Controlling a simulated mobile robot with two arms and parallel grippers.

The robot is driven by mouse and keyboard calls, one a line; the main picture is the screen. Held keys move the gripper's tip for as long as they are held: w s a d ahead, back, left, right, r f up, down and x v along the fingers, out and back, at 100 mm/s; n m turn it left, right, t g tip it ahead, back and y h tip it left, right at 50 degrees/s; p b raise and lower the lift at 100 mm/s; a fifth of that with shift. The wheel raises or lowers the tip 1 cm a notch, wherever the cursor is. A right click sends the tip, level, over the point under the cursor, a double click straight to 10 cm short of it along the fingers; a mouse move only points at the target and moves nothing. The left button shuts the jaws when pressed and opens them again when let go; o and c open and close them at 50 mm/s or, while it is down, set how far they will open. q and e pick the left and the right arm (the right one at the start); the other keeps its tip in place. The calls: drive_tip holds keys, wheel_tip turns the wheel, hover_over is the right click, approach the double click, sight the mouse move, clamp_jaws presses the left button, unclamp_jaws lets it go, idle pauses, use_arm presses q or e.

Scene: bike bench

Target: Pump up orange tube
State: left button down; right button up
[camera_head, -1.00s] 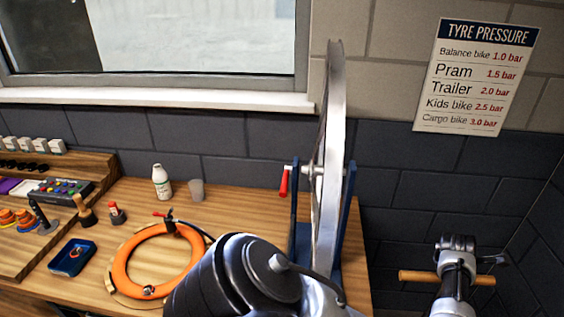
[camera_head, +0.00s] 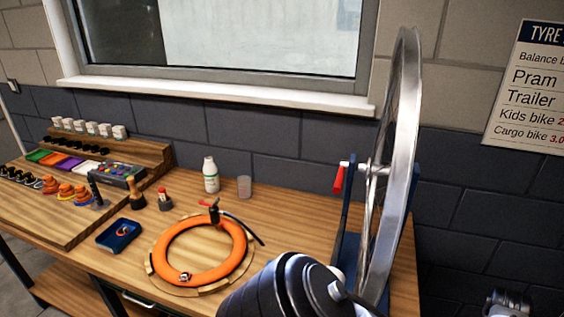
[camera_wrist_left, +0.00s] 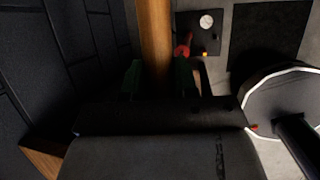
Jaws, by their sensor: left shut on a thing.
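The orange tube (camera_head: 163,262) lies on a round wooden holder (camera_head: 202,290) on the bench. A black pump head with a red lever (camera_head: 214,213) stands at the tube's far edge, and a dark hose (camera_head: 243,227) runs from it to the right. In the left wrist view my left gripper (camera_wrist_left: 159,86) is shut on a wooden pump handle (camera_wrist_left: 155,38), with a green finger on each side. Below are a dark base with a white dial (camera_wrist_left: 206,21) and a red part (camera_wrist_left: 184,45). My right gripper is not in view.
A wheel in a blue stand (camera_head: 398,150) rises at the bench's right end. A white bottle (camera_head: 210,175), a cup (camera_head: 244,187), a blue tray (camera_head: 119,235) and a wooden rack (camera_head: 150,155) stand around the tube. A pressure chart (camera_head: 525,95) hangs right.

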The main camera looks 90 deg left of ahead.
use_arm(q)
wheel_tip(320, 180, down, 20)
drive_tip(key=b, duration=1.5)
drive_tip(key=r+p, duration=0.9)
drive_tip(key=r, duration=0.1)
drive_tip(key=r+p, duration=1.9)
drive_tip(key=r, duration=0.1)
drive_tip(key=shift+w+a+r+p, duration=0.1)
drive_tip(key=shift+a+r+p, duration=0.15)
drive_tip(key=shift+p, duration=0.15)
wheel_tip(320, 180, down, 30)
drive_tip(key=b, duration=2.6)
wheel_tip(320, 180, up, 30)
drive_tip(key=p, duration=2.8)
drive_tip(key=shift+w+f, duration=0.1)
drive_tip(key=shift+r, duration=0.2)
drive_tip(key=shift+s+f+b, duration=0.2)
drive_tip(key=shift+f+b, duration=0.2)
wheel_tip(320, 180, down, 29)
drive_tip(key=b, duration=2.5)
drive_tip(key=shift+r, duration=0.15)
